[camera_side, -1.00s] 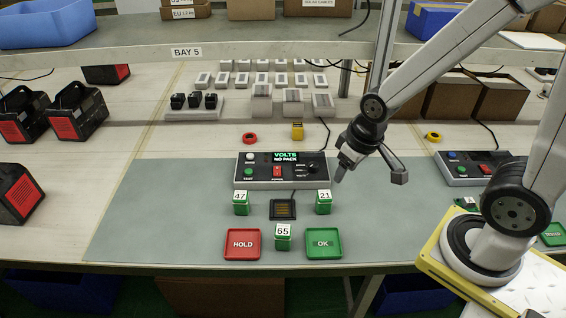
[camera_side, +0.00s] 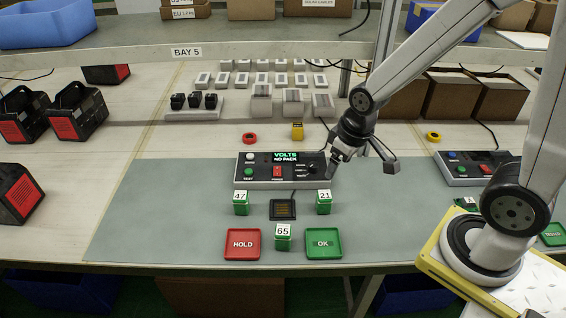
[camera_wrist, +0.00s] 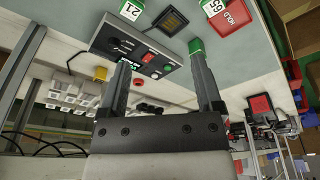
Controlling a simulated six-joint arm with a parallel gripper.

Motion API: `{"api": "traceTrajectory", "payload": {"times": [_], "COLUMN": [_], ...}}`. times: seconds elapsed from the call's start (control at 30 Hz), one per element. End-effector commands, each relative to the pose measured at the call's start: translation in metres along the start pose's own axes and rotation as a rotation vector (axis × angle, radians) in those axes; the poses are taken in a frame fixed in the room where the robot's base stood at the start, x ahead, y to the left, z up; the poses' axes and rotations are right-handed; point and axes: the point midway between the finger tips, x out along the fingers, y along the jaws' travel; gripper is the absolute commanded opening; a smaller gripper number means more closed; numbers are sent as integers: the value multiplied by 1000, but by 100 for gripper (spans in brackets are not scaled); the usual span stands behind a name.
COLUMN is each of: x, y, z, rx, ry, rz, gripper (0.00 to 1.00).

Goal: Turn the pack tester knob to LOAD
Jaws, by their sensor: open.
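The pack tester (camera_side: 282,170) is a grey and black box on the grey mat, with a green-lit display (camera_side: 285,157) reading VOLTS, NO PACK. It has a white button, a green button and a red switch (camera_side: 277,171). The dark knob (camera_side: 310,169) is at its right end; its pointer setting is too small to read. My gripper (camera_side: 338,168) is open and empty, just above and right of the tester's right end, apart from the knob. In the wrist view the tester (camera_wrist: 137,47) shows beyond my open fingers (camera_wrist: 163,80).
Green packs 47 (camera_side: 241,204), 21 (camera_side: 323,203) and 65 (camera_side: 283,238) stand around a black cradle (camera_side: 283,209). A red HOLD tray (camera_side: 243,244) and green OK tray (camera_side: 323,243) lie in front. A second tester (camera_side: 474,168) is at right. The mat's left side is clear.

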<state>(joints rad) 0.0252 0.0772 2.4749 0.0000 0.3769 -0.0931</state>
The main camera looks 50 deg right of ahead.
Motion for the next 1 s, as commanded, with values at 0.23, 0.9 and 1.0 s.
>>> {"api": "traceTrajectory", "payload": {"times": [0.23, 0.9, 1.0], "x": [23, 124, 139], "y": [25, 119, 132], "z": [-43, -125, -129], "rx": [-140, -580, -635], "ry": [-47, -170, -182], "rz": [2, -60, -74], "gripper": [84, 84, 84]}}
